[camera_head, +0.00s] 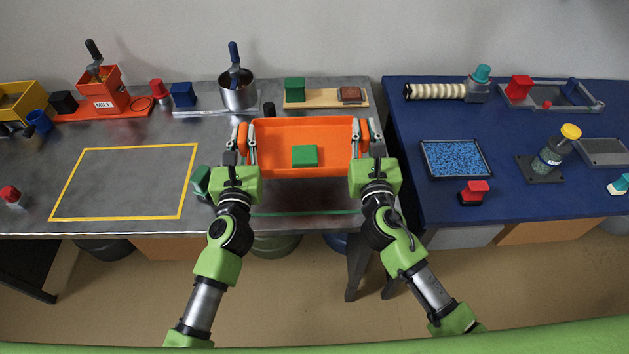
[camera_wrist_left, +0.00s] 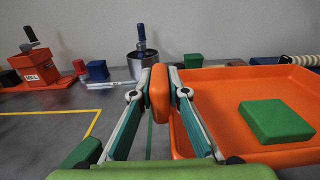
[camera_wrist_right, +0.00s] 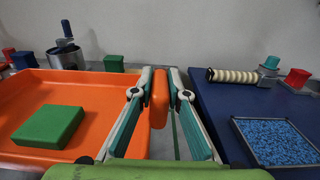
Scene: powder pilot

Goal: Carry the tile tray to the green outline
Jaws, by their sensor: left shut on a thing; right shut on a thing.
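The tile tray is a shallow orange tray (camera_head: 330,165) with a green square tile (camera_head: 304,156) lying in it. My left gripper (camera_head: 243,148) is shut on the tray's left orange handle, which shows between its fingers in the left wrist view (camera_wrist_left: 159,92). My right gripper (camera_head: 365,146) is shut on the right handle, seen in the right wrist view (camera_wrist_right: 159,98). The tray looks level. The green outline (camera_head: 305,213) shows as a line in front of the tray and lines outside both handles; the tray hides the rest. I cannot tell whether the tray touches the table.
A yellow outline (camera_head: 122,147) on the grey table is empty. A green block (camera_head: 201,180) stands close beside my left gripper. Behind are a pot (camera_head: 238,96), a mill (camera_head: 103,95) and a wooden board (camera_head: 325,98). The blue table (camera_head: 420,195) with a blue-filled tray (camera_head: 455,158) lies right.

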